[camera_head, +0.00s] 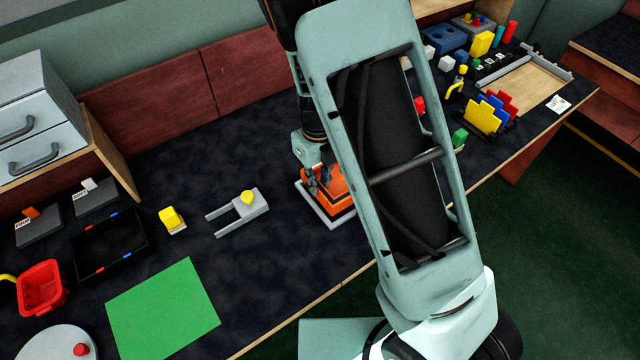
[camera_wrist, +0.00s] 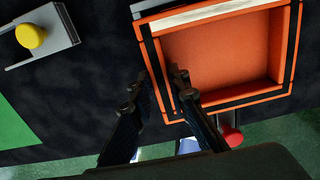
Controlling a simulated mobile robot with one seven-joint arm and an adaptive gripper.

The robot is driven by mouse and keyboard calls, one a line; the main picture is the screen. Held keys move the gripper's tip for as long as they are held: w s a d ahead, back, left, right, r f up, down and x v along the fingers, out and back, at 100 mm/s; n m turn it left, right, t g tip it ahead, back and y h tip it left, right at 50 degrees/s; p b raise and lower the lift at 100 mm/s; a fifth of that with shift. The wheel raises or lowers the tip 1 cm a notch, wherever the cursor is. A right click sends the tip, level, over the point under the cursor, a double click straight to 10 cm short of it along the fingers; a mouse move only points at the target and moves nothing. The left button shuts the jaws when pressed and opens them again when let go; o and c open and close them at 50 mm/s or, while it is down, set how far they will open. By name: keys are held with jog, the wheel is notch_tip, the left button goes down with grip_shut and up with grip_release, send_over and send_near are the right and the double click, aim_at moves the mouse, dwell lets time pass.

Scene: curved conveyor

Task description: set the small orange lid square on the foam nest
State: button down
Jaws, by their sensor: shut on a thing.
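The orange lid (camera_wrist: 220,52) looks like a shallow square tray with raised walls and dark bands along its rim in the wrist view. My gripper (camera_wrist: 161,82) is shut on its near left wall, one finger on each side. In the head view the orange lid (camera_head: 338,190) sits below my gripper (camera_head: 318,182), over a pale flat base (camera_head: 322,217) that seems to be the foam nest. The base shows past the lid's lower left edge. My arm hides part of the lid's right side; whether lid and base touch is unclear.
A grey forked block with a yellow knob (camera_head: 248,198) lies just left of the lid. A green mat (camera_head: 163,310), black tray (camera_head: 108,245) and red bin (camera_head: 41,287) are farther left. The table's front edge is close below. A round red thing (camera_wrist: 232,137) shows beside the lid.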

jog(key=shift+w+d+f, duration=0.1)
jog(key=shift+w+f, duration=0.1)
jog(key=shift+f, duration=0.85)
jog(key=shift+w+d+f, duration=0.1)
jog(key=shift+w+f, duration=0.1)
jog(key=shift+f, duration=0.8)
jog(key=c, duration=1.8)
grip_release()
jog(key=shift+f, duration=0.1)
jog(key=shift+c, duration=0.2)
notch_tip(320, 180, up, 12)
jog(key=shift+a+r+p, duration=0.1)
jog(key=shift+r+p, duration=0.05)
jog(key=shift+p, duration=0.4)
